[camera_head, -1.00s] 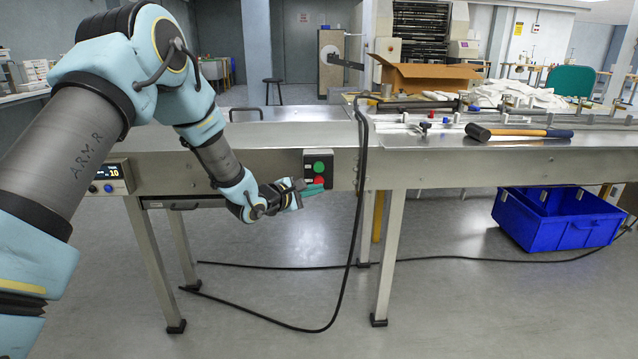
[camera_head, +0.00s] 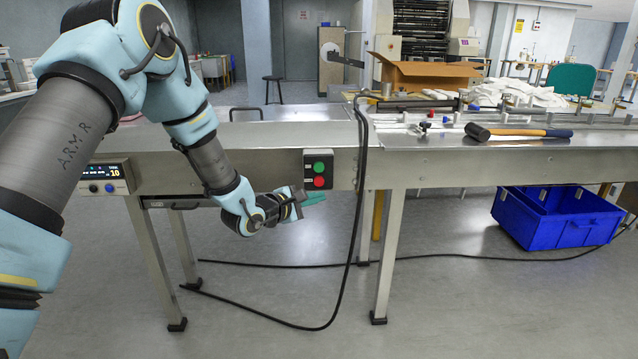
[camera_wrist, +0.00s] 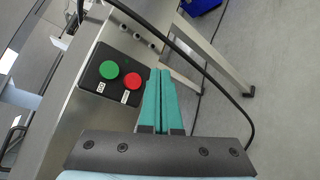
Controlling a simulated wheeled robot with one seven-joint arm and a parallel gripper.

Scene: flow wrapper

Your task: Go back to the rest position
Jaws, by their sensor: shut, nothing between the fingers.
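My gripper (camera_head: 314,198) is in front of the machine's side, a little below the button box (camera_head: 318,169). Its teal fingers are shut together and hold nothing. In the wrist view the closed fingers (camera_wrist: 158,76) point away from the camera, just right of the box's red button (camera_wrist: 132,81). The green button (camera_wrist: 109,70) is to the left of the red one. In the head view both buttons show fully, and the fingers appear apart from the box. My arm reaches in from the left.
The steel machine table (camera_head: 250,136) spans the view. A black cable (camera_head: 362,150) hangs right of the button box and runs over the floor. A mallet (camera_head: 520,132) lies on the table. A blue crate (camera_head: 560,222) stands on the floor at right.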

